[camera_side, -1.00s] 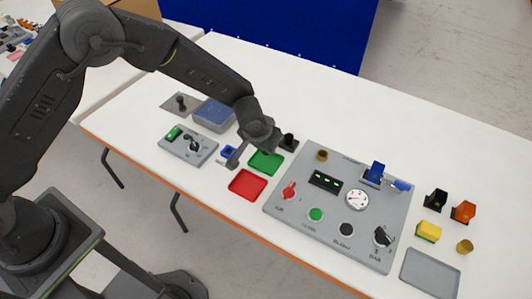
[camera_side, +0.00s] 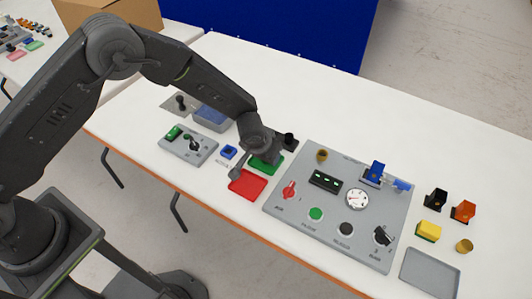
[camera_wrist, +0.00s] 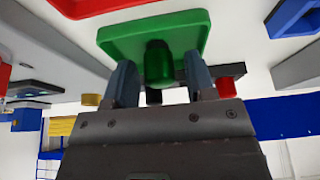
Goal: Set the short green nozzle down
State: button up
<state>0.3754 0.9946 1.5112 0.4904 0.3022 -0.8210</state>
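The short green nozzle (camera_wrist: 158,65) shows in the wrist view as a dark green cylinder between my two fingers, in front of the bright green tray (camera_wrist: 190,32). My gripper (camera_wrist: 161,66) is open, with a gap on each side of the nozzle. It seems to be at the tray, but I cannot tell exactly how the nozzle meets the tray's surface. In the side view the end of my arm hangs over the green tray (camera_side: 277,163) and hides the nozzle.
A red tray (camera_side: 247,185) lies just in front of the green tray. The grey panel (camera_side: 335,235) with knobs, buttons and a gauge is to the right. A small blue block (camera_side: 228,152) and a grey switch plate (camera_side: 190,146) are to the left.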

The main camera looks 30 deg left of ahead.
jog(key=shift+o, duration=0.2)
jog(key=shift+r, duration=0.25)
jog(key=s+a+r, duration=0.4)
jog(key=r, duration=0.5)
jog(key=s+a+r, duration=0.3)
jog(key=s+r, duration=0.2)
jog(key=r, duration=0.5)
jog(key=s+a+r, duration=0.4)
jog(key=r, duration=0.5)
jog(key=s+a+r, duration=0.2)
jog(key=s, duration=0.6)
jog(key=s+a+r+t, duration=0.1)
jog(key=s+a+r, duration=0.2)
jog(key=s, duration=0.5)
jog(key=shift+a, duration=0.3)
